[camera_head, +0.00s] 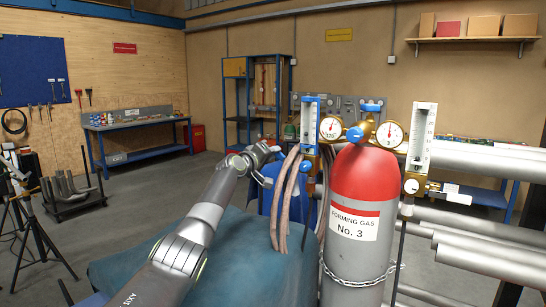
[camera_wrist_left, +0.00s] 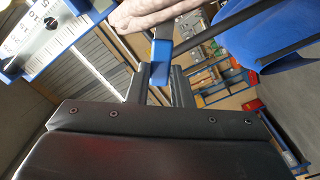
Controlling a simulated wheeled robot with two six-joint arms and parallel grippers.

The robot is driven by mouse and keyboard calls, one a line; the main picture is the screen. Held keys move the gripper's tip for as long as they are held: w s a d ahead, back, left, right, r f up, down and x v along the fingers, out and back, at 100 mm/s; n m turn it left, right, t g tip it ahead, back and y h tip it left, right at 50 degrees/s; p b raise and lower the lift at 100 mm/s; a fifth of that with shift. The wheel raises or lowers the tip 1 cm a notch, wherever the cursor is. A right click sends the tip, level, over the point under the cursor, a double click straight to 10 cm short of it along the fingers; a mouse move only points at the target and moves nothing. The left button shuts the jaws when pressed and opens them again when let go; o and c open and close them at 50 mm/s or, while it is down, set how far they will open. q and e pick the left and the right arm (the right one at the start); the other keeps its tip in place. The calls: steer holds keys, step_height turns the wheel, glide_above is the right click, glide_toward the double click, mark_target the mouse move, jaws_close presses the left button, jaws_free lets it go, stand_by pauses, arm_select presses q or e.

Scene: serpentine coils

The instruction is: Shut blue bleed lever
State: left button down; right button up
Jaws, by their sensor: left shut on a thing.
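The blue bleed lever (camera_wrist_left: 162,52) shows in the left wrist view as a small blue tab between the fingertips of my left gripper (camera_wrist_left: 161,82). My left gripper is shut on it. In the head view my left arm reaches in from the lower left to the left-hand flowmeter (camera_head: 310,125). Blue fittings (camera_head: 308,166) sit below that flowmeter. Pinkish-brown hoses (camera_head: 283,205) hang in front, and the fingertips and lever cannot be made out clearly there. My right gripper is not in view.
The red-topped gas cylinder (camera_head: 364,190), labelled No. 3 and chained, stands just right of the hoses. Two round gauges (camera_head: 331,127) and a second flowmeter (camera_head: 421,138) are above and beside it. Large grey pipes (camera_head: 485,245) lie at right. Open floor lies at left.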

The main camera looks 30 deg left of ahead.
arm_select(q)
steer(key=shift+a+f+n+b, duration=0.15)
steer(key=shift+f+n, duration=0.4)
steer(key=shift+n, duration=0.65)
steer(key=shift+a+f+n+b, duration=0.2)
steer(key=shift+f+n, duration=0.4)
steer(key=shift+n, duration=0.6)
steer(key=shift+a+f+n+b, duration=0.15)
steer(key=shift+f+n, duration=0.4)
steer(key=shift+n, duration=0.65)
steer(key=c, duration=1.6)
jaws_free()
steer(key=shift+w, duration=0.1)
steer(key=shift+c, duration=0.2)
steer(key=o, duration=0.4)
steer(key=shift+w+d+f, duration=0.2)
steer(key=shift+w+f, duration=0.1)
steer(key=shift+w, duration=0.05)
steer(key=shift+c, duration=0.2)
steer(key=s+a+b, duration=0.1)
steer(key=s+b, duration=0.3)
steer(key=s, duration=1.3)
steer(key=shift+s+a, duration=0.2)
steer(key=shift+s, duration=0.05)
